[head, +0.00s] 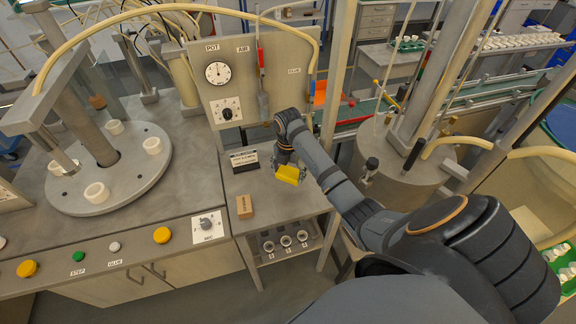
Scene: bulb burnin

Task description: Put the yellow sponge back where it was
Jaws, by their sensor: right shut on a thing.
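The yellow sponge (288,174) shows at the far end of my right arm, over the grey bench top (290,204) in the middle of the head view. My right gripper (289,169) reaches down from behind and is shut on the sponge. Its fingers are small and partly hidden. I cannot tell whether the sponge touches the bench top or hangs just above it. My left gripper is not in view.
A black-and-white sign block (244,160) and a small tan block (244,207) stand left of the sponge. A gauge panel (254,78) rises behind. A round turntable (108,172) is at left, a metal drum (404,182) at right. Bench top in front of the sponge is clear.

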